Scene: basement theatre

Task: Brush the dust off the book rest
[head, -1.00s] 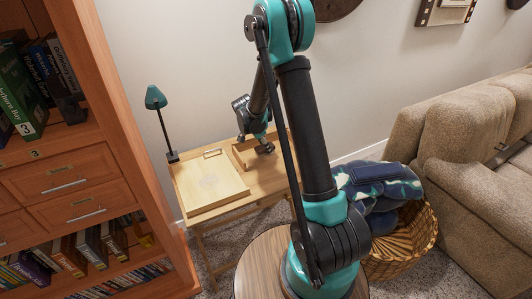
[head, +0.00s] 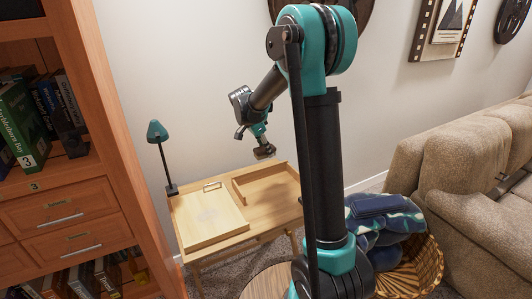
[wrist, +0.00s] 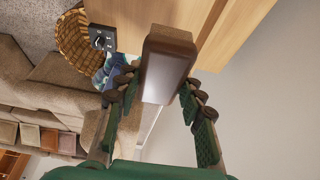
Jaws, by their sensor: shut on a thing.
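The book rest (head: 208,222) is a pale wooden sloped board on the left part of the small desk, with a ledge along its near edge. A faint greyish patch, which may be dust, shows near its middle. My gripper (head: 260,142) is above the back of the desk, to the right of the book rest and apart from it. It is shut on a brown block-shaped brush (head: 265,152). In the wrist view the fingers of my gripper (wrist: 160,88) clasp both sides of the brush (wrist: 168,65).
The desk (head: 285,208) has a shallow tray section on the right, partly behind my arm. A teal lamp (head: 157,131) stands at its back left. A bookcase (head: 90,210) is at left. A wicker basket (head: 425,270) with blue cloths and a sofa (head: 470,170) are at right.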

